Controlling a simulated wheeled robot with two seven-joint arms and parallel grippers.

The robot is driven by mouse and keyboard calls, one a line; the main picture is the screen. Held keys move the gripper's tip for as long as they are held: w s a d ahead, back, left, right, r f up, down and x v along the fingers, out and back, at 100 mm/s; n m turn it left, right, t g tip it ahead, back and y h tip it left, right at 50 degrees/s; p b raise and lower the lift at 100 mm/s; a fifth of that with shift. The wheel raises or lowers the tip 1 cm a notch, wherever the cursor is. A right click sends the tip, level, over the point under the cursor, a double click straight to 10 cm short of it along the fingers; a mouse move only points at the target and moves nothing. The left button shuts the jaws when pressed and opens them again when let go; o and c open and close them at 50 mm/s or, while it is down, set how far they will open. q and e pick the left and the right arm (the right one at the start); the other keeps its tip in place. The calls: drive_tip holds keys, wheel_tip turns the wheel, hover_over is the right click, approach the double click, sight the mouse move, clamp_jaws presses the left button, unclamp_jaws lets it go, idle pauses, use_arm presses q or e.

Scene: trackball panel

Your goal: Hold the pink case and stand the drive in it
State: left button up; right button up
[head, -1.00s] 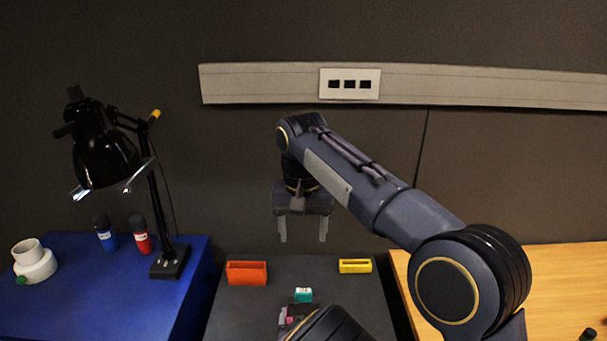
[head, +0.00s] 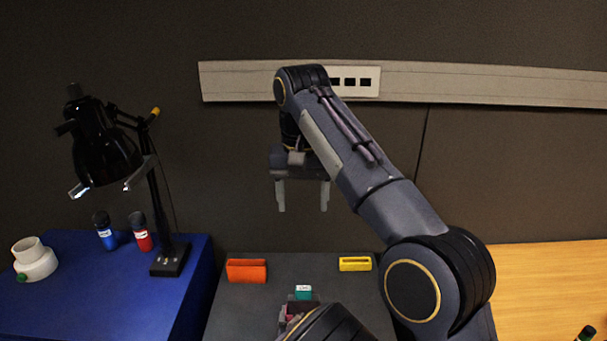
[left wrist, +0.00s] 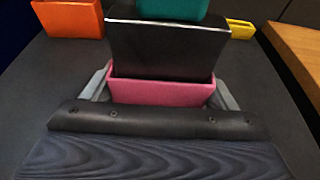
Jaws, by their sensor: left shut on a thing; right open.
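The pink case (left wrist: 162,92) is between the fingers of my left gripper (left wrist: 161,88), which is shut on it in the left wrist view. A dark block, seemingly the drive (left wrist: 165,48), stands upright in the case's opening, its lower end hidden. A teal piece (left wrist: 170,8) shows at its top; I cannot tell whether the two are joined. In the head view the teal piece (head: 303,292) has a white top, and the pink case (head: 293,312) is partly hidden by my left arm. My right gripper (head: 302,208) is open and empty, high above them, fingers down.
An orange holder (head: 246,271) and a yellow holder (head: 355,264) stand on the dark table (head: 240,305). A blue table (head: 80,310) at left bears a black lamp (head: 170,262), two bottles and a white fitting. A wooden surface (head: 545,285) is at right.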

use_arm(q)
drive_tip(key=o, duration=0.8)
drive_tip(key=shift+s, duration=0.1)
drive_tip(key=v, duration=1.2)
drive_tip(key=shift+p+v, duration=0.45)
drive_tip(key=shift+v, duration=2.45)
